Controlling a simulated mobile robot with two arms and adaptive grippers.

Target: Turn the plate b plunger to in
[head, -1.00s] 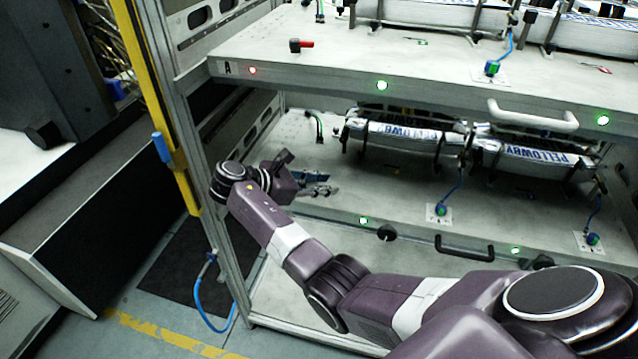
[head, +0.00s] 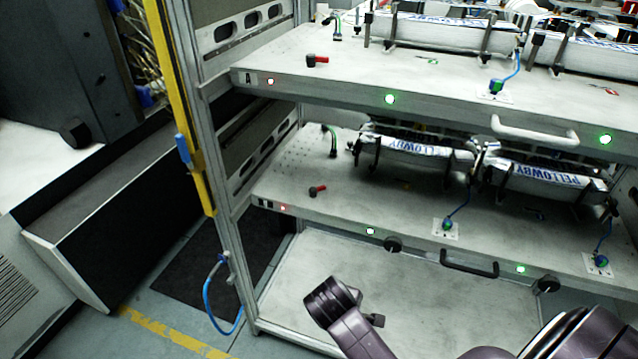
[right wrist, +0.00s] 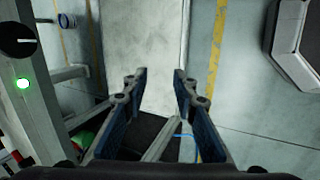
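Plate b appears to be the lower pull-out plate (head: 300,170), below the plate marked A (head: 340,62). A small black part with a red handle (head: 318,190) stands near its front left corner, handle toward the right. Black round knobs (head: 392,244) sit at its front edge; I cannot tell which part is the plunger. One knob with a white line also shows in the right wrist view (right wrist: 18,42). My right gripper (right wrist: 160,85) is open and empty, apart from the plate. In the head view my right arm's end is low, before the rack. My left gripper is out of view.
Plate b carries bundles marked PELLOWBY (head: 430,150), a black front handle (head: 468,263) and green lights. Plate A has a similar red-handled part (head: 317,61). A yellow rack post (head: 180,110) and blue hose (head: 215,300) stand left. Floor left is partly open.

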